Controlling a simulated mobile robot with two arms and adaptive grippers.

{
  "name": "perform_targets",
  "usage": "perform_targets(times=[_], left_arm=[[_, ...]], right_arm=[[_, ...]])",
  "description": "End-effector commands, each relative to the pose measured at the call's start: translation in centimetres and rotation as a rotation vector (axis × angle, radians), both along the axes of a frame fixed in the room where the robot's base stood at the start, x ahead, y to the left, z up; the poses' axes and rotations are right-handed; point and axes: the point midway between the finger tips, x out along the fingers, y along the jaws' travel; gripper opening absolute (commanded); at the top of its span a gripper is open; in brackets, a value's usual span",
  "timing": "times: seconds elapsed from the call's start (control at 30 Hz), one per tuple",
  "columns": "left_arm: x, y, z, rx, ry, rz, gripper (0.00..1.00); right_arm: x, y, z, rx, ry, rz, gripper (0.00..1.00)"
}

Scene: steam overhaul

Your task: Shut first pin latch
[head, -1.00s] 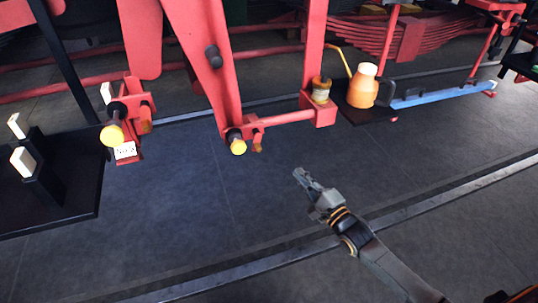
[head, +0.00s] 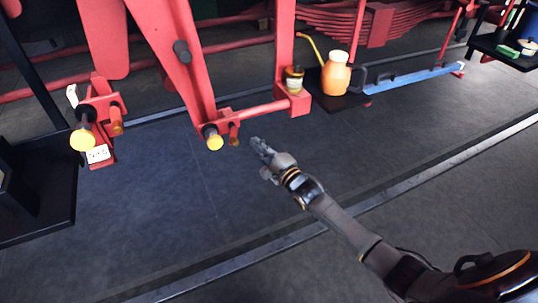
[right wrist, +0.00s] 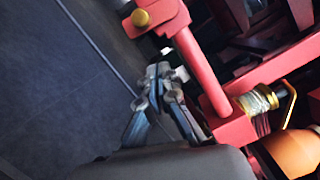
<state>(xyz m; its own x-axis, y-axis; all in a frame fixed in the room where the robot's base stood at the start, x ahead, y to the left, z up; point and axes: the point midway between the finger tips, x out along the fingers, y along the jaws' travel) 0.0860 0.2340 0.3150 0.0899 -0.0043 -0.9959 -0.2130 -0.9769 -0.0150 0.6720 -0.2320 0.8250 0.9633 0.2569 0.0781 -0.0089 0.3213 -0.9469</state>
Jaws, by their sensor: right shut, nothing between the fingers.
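Two yellow-tipped pins show in the head view, the left pin (head: 82,140) and the middle pin (head: 214,138). A small red latch-like tab (head: 116,126) stands beside the left pin, and another tab (head: 235,134) beside the middle pin. I cannot tell which one is the first latch. My right gripper (head: 257,146) is shut and empty, a little right of the middle tab and apart from it. In the right wrist view the gripper (right wrist: 158,75) points toward a red bar with a yellow pin end (right wrist: 141,18). My left gripper is not in view.
A red crossbar (head: 262,112) runs right from the middle pin to a bracket with a brass-coloured cup (head: 293,80). An orange oil can (head: 335,76) stands on a dark shelf further right. A black platform (head: 38,195) is at left. The floor in front is open.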

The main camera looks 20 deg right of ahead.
Motion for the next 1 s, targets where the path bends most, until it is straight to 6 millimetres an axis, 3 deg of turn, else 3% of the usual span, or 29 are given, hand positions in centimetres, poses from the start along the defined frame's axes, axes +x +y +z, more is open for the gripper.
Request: perform_targets(times=[0.1, 0.3, 1.0], left_arm=[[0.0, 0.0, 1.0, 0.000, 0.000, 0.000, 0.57], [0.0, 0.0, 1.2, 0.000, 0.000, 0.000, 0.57], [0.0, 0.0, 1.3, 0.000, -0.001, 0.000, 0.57]], right_arm=[[-0.4, 2.1, 0.8, 0.007, 0.002, 0.004, 0.00], [-0.4, 3.4, 1.1, 0.003, 0.002, 0.003, 0.00], [-1.2, 3.7, 0.9, 0.058, 0.004, 0.003, 0.00]])
